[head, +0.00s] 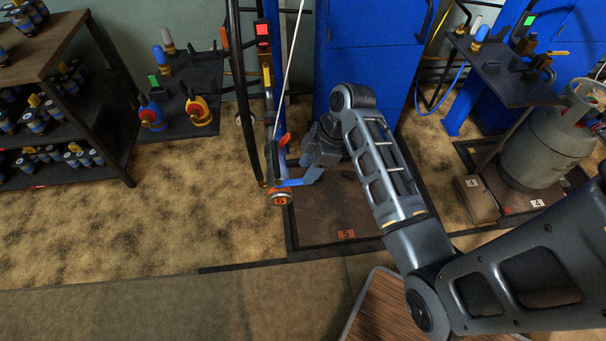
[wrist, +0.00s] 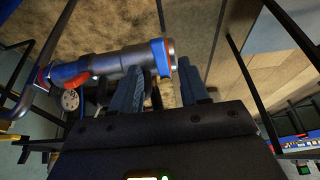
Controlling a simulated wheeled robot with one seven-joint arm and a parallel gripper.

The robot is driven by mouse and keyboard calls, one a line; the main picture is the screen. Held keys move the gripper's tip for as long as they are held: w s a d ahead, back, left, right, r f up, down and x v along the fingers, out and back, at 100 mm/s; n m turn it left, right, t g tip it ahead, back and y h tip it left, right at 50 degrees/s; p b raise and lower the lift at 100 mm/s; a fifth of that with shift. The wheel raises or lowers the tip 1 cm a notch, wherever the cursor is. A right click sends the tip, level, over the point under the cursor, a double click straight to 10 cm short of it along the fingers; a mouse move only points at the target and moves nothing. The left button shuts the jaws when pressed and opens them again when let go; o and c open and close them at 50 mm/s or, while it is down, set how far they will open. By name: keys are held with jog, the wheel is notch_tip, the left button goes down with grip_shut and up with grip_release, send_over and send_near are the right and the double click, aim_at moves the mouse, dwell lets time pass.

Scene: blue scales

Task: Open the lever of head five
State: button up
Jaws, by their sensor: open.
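The scale plate (head: 325,215) carries an orange tag with a 5. The filling head (head: 271,160) hangs above its left edge on a pale hose, roughly upright, with an orange-and-dark lower end. A red lever-like piece (head: 284,139) sticks up at its upper right. My gripper (head: 302,180) is right beside the head's lower part. In the wrist view, my gripper (wrist: 160,90) has its two blue-grey fingers apart, with nothing clearly held. The grey head body (wrist: 118,60) lies across and beyond the left finger, its end near the gap. Contact cannot be told.
A dark post and frame (head: 245,100) stand left of the head. A blue cabinet (head: 372,75) is behind. A grey gas cylinder (head: 545,140) stands on the scale tagged 4 at right. A shelf rack (head: 70,55) and a tray of connectors (head: 185,100) are at left.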

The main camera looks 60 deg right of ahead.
aim_at(292, 182)
jog(key=shift+x, duration=1.7)
grip_shut()
